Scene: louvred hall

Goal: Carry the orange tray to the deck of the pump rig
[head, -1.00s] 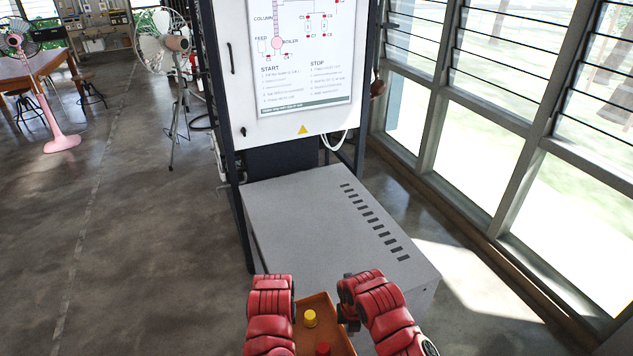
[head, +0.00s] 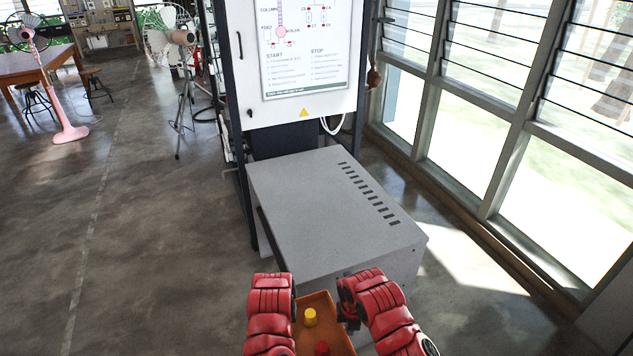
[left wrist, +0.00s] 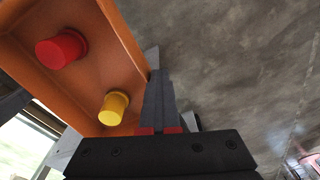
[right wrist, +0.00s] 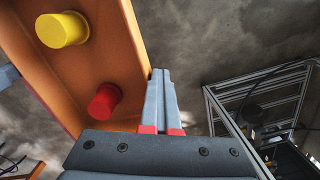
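The orange tray (head: 328,312) is held level-looking between my two arms at the bottom of the head view. A yellow cup-like piece (head: 310,317) and a red one (head: 322,348) stand in it. My left gripper (left wrist: 154,76) is shut on one side wall of the tray. My right gripper (right wrist: 158,76) is shut on the opposite wall. The fingertips are mostly hidden in the head view. The pump rig's grey deck (head: 310,200) is a flat box top just ahead, with a row of dark slots at its right. The tray is short of the deck's near edge.
The rig's white panel (head: 300,95) with a diagram rises behind the deck. Louvred windows (head: 480,110) run along the right. A standing fan (head: 178,85) and a pink fan (head: 68,130) stand at the left. The deck top is bare; the left floor is open.

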